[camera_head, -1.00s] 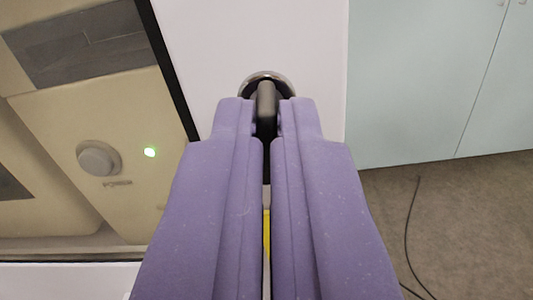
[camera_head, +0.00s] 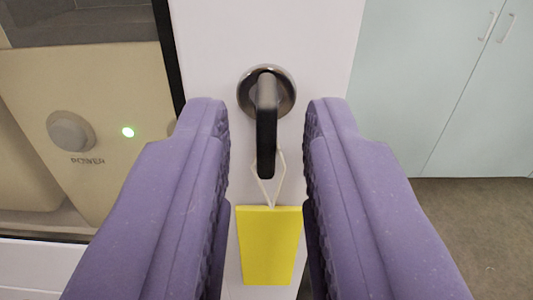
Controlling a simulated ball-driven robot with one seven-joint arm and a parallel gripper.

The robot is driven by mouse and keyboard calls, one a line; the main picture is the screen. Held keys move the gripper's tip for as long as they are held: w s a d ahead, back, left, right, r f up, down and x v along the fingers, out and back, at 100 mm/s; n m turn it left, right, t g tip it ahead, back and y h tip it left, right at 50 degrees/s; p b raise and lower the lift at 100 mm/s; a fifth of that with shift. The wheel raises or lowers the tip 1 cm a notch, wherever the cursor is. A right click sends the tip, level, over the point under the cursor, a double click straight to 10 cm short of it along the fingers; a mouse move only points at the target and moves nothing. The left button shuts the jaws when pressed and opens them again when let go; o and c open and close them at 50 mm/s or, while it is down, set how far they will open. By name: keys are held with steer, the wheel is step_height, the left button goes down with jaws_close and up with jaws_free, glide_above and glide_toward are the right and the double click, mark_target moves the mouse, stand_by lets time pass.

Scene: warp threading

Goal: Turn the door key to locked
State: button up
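The door key (camera_head: 267,128) has a dark grip and sits in a round metal lock plate (camera_head: 281,84) on a white door panel (camera_head: 215,40). The key's grip hangs downward from the plate, close to vertical. A yellow tag (camera_head: 269,245) hangs below it on a pale cord loop. My gripper (camera_head: 266,125) has two purple fingers spread wide, one on each side of the key. A clear gap shows between each finger and the key. The lower sides of the tag are close to the fingers.
To the right are pale green cabinets (camera_head: 430,90) with handles, above a brown floor (camera_head: 485,220).

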steer(key=shift+s+r, duration=0.1)
steer(key=shift+s, duration=0.05)
steer(key=s+p, duration=0.2)
steer(key=s, duration=0.5)
steer(key=shift+s+d, duration=0.15)
steer(key=shift+s, duration=0.15)
steer(key=a+r+h, duration=0.1)
steer(key=a+r, duration=0.2)
steer(key=r, duration=0.4)
steer(key=a+r+g+h, duration=0.1)
steer(key=a+r, duration=0.1)
steer(key=r, duration=0.5)
steer(key=a+r+h, duration=0.1)
steer(key=a+r, duration=0.2)
steer(key=r, duration=0.4)
steer(key=s+a+r+y, duration=0.1)
steer(key=s+a+r, duration=0.5)
steer(key=s+r, duration=0.2)
steer(key=s+a+r+g+y, duration=0.1)
steer(key=s+a+r, duration=0.5)
steer(key=s+r, duration=0.2)
steer(key=shift+s+r+m+g, duration=0.3)
steer(key=shift+s+r, duration=0.1)
steer(key=shift+r, duration=0.5)
